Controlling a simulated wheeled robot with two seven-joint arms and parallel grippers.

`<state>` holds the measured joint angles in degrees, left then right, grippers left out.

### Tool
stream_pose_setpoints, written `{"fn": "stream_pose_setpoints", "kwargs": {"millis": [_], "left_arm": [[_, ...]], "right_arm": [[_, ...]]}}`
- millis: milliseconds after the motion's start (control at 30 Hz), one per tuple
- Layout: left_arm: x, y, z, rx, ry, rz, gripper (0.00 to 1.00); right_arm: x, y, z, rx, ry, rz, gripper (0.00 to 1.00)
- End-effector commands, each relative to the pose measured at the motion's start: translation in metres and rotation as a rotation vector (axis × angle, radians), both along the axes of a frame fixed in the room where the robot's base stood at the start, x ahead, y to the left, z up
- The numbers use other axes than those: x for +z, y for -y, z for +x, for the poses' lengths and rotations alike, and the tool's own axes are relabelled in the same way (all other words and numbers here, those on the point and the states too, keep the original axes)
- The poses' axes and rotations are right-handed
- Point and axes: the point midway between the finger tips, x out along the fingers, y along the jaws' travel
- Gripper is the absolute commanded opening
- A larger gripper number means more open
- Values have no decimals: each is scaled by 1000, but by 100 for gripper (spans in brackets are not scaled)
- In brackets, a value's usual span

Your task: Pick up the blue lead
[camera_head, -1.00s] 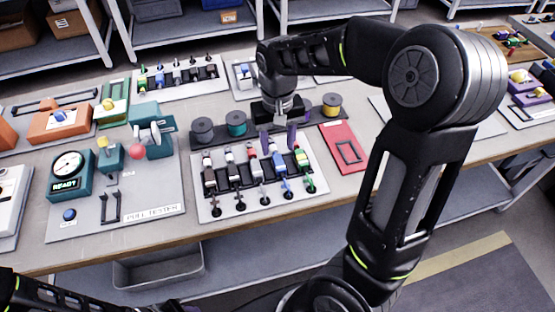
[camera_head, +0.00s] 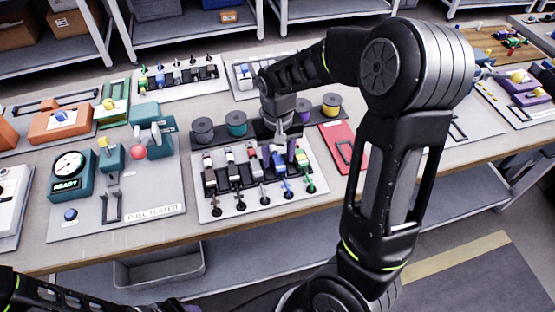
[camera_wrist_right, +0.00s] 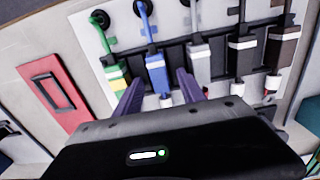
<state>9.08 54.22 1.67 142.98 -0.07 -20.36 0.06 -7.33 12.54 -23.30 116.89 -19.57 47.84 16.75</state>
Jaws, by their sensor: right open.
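The blue lead (camera_head: 278,162) lies on a white board (camera_head: 320,195), in a row between a green lead (camera_head: 302,158) and a lead with a grey body in the wrist view (camera_wrist_right: 200,62). My right gripper (camera_head: 281,146) is open over the back end of the blue lead. In the right wrist view the blue lead (camera_wrist_right: 157,72) shows between the two purple fingertips (camera_wrist_right: 160,82), with the green lead just outside on the left. I cannot tell whether the fingers touch it. My left gripper is out of view; only part of its arm shows.
Several leads sit close together in the black rack. Spools, such as a teal one (camera_head: 236,123) and a yellow one (camera_head: 331,105), stand just behind. A red tray (camera_head: 340,140) lies to the right, and the pull tester (camera_head: 150,210) stands to the left.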

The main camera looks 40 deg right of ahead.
Motion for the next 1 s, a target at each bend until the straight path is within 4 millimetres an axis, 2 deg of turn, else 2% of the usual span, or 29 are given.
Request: {"fn": "stream_pose_setpoints", "kwargs": {"millis": [167,733,1000], "left_arm": [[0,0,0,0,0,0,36],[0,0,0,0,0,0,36],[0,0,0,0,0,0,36]], "right_arm": [[0,0,0,0,0,0,47],[0,0,0,0,0,0,1],[0,0,0,0,0,0,0]]}}
